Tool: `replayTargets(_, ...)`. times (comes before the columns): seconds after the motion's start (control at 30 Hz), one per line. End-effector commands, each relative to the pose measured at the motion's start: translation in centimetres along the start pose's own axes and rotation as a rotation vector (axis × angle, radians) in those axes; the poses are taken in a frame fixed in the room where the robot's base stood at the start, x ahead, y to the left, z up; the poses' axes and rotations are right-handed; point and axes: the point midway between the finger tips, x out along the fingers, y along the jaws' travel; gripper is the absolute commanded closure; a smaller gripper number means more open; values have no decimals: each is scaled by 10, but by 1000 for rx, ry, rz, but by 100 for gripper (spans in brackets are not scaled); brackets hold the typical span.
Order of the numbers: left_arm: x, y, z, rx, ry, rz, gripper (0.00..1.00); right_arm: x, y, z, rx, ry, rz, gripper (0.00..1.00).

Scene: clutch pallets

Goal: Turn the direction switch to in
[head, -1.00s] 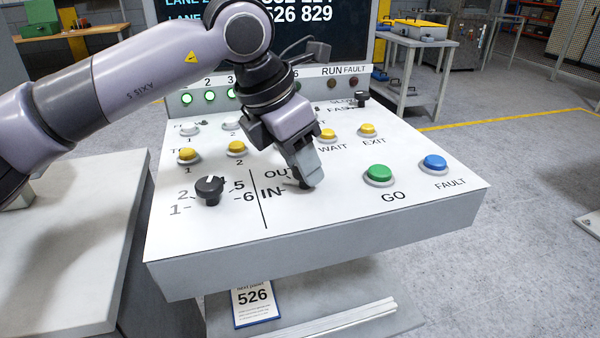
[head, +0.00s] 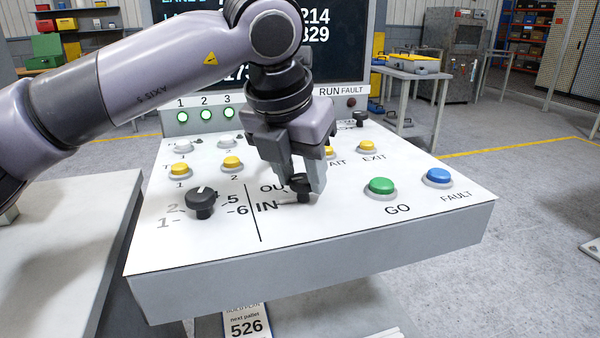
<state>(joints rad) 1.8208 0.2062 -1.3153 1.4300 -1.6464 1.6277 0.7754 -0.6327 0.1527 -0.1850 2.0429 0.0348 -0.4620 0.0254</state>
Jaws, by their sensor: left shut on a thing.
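The direction switch (head: 300,193) is a small black knob on the white sloping panel, just right of the OUT and IN labels. My left gripper (head: 303,188) comes down on it from above and is shut on it, one finger on each side. The fingers cover part of the knob and part of the OUT label, so I cannot tell exactly where its pointer is. My right gripper is not in view.
A black rotary knob (head: 201,203) stands left of the switch. A green GO button (head: 381,187) and a blue FAULT button (head: 437,177) are to the right. Yellow buttons (head: 232,163) and a screen (head: 345,40) are behind. A grey table (head: 60,230) is at left.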

Motion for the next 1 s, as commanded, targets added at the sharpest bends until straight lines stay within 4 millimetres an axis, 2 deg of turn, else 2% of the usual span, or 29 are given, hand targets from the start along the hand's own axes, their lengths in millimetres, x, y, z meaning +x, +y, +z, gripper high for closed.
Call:
replayTargets(0.33, 0, 0, 0, -5, -1, 1, 91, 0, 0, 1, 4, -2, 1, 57)
replayTargets(0.37, 0, 0, 0, -5, -1, 1, 54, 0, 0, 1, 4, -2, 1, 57)
replayTargets(0.4, 0, 0, 0, -5, -1, 1, 41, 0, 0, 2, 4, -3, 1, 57)
replayTargets(0.43, 0, 0, 0, -5, -1, 1, 36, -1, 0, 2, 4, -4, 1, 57)
replayTargets(0.77, -3, 0, 0, -4, -2, 1, 36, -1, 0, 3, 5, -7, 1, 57)
replayTargets(1.0, -39, 0, 1, -4, -4, 2, 36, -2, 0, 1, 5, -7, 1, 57)
